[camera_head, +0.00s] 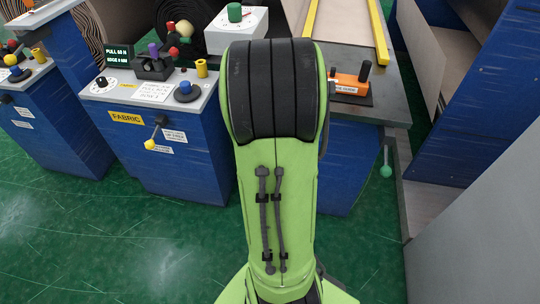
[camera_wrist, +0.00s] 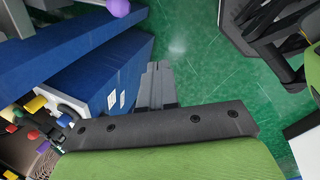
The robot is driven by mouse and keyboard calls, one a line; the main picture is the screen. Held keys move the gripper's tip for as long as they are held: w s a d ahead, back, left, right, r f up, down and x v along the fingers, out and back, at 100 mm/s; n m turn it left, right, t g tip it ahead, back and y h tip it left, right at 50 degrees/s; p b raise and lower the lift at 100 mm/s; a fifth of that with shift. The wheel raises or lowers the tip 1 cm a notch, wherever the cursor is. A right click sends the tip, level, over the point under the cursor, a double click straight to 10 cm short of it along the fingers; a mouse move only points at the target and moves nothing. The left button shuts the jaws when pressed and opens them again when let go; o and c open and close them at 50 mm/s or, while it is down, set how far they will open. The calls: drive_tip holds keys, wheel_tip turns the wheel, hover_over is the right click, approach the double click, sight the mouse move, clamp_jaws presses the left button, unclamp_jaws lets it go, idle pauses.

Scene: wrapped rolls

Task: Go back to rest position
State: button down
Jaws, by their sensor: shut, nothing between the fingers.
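My gripper (camera_wrist: 158,68) shows in the wrist view as grey fingers, closed together with nothing between them, over the green floor. In the head view my green arm with its black-banded joint fills the middle. It hides my gripper there.
A blue cabinet labelled FABRIC (camera_head: 165,155) with knobs stands left of my arm. Another blue cabinet (camera_head: 38,120) is at the far left. An orange block (camera_head: 350,82) lies on the grey bench (camera_head: 392,100). Grey panels close off the right. Green floor (camera_head: 110,240) is clear at front left.

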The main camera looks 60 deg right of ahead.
idle(0.3)
drive_tip(key=w+a+r+m+t+p, duration=0.2)
drive_tip(key=w+a+r+m+p, duration=0.15)
drive_tip(key=a+r, duration=0.85)
drive_tip(key=s+a+r+m+y+p, duration=0.1)
drive_tip(key=s+a+r+m+p, duration=0.1)
drive_tip(key=a, duration=0.5)
drive_tip(key=s+a+r+m+t+y+p, duration=0.1)
drive_tip(key=s+a+r+m+p, duration=0.2)
drive_tip(key=s+a+r, duration=0.3)
wheel_tip(320, 180, up, 4)
drive_tip(key=shift+s+a+f+m+y, duration=0.2)
drive_tip(key=shift+a+f+m+y, duration=0.1)
drive_tip(key=shift+a+m, duration=0.25)
drive_tip(key=shift+d+r, duration=0.1)
